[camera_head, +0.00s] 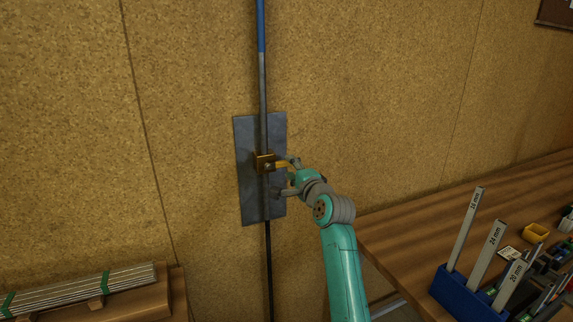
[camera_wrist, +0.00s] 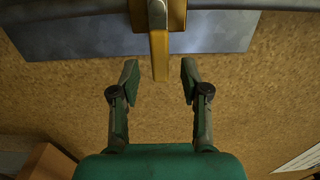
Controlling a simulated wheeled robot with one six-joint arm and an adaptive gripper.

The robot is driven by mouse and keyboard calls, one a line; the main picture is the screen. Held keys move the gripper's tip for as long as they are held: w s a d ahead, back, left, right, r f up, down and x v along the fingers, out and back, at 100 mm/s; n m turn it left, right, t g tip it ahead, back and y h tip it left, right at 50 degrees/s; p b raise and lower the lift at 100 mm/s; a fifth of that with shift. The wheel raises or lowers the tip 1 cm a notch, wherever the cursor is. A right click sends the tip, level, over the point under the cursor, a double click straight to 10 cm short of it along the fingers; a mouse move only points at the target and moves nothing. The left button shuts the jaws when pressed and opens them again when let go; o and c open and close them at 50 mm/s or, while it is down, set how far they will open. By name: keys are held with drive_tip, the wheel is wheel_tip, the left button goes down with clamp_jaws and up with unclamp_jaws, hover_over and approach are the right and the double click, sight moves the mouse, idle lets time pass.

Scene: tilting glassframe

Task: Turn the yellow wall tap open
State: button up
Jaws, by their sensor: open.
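The yellow wall tap shows as a brass-coloured body (camera_head: 264,162) on a vertical pipe, with a yellow lever (camera_head: 283,164) reaching to the right. A grey metal plate (camera_head: 248,205) on the wall is behind it. In the wrist view the yellow lever (camera_wrist: 160,55) points down from the tap body, its tip near the space between my fingertips. My gripper (camera_wrist: 159,75) is open, one finger on each side of the lever tip, with a gap on both sides. In the head view my gripper (camera_head: 286,176) is beside the lever and partly covers it.
A wooden bench (camera_head: 400,235) at the right holds a blue rack (camera_head: 465,295) of labelled strips and a yellow bin (camera_head: 535,232). Bundled rods (camera_head: 80,290) lie on a wooden surface at lower left. The wall around the plate is clear.

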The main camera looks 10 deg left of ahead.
sight(288, 164)
drive_tip(key=shift+x, duration=2)
clamp_jaws()
